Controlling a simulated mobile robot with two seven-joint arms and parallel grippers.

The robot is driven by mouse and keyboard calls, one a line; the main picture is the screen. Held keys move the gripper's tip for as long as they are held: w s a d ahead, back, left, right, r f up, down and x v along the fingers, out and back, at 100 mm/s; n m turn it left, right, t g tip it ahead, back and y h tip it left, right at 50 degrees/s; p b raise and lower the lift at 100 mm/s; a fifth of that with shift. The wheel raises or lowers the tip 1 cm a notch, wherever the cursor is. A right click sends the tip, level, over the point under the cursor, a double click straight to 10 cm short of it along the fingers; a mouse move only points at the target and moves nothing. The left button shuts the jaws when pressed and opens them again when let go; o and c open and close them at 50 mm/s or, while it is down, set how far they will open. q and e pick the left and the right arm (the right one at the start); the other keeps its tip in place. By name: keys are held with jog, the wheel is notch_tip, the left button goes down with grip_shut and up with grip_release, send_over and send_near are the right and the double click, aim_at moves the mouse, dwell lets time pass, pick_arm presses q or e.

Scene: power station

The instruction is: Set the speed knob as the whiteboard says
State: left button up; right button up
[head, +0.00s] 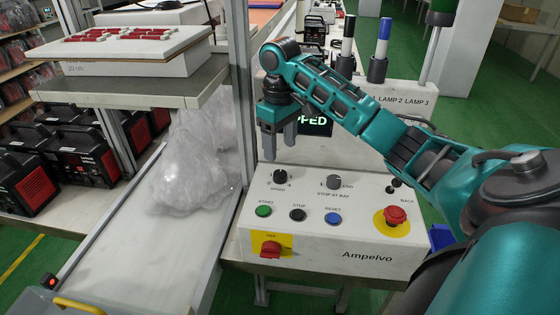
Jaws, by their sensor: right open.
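The speed knob (280,177) is a small black knob labelled SPEED at the upper left of the white control box (350,256). Its setting is too small to read. My right gripper (280,152) points down above and slightly left of the knob. Its two grey fingers are apart with nothing between them, and they do not appear to touch the knob. I cannot make out a whiteboard with a speed instruction. My left gripper is not in view.
The box also bears a STOP-AT BAY knob (334,182), START (264,210), STOP (298,214) and RESET (333,218) buttons, a red switch (270,249) and a red mushroom button (395,215). A metal post (241,90) stands left.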

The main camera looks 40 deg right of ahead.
jog(key=shift+r, duration=2.65)
jog(key=shift+s+a+f, duration=0.1)
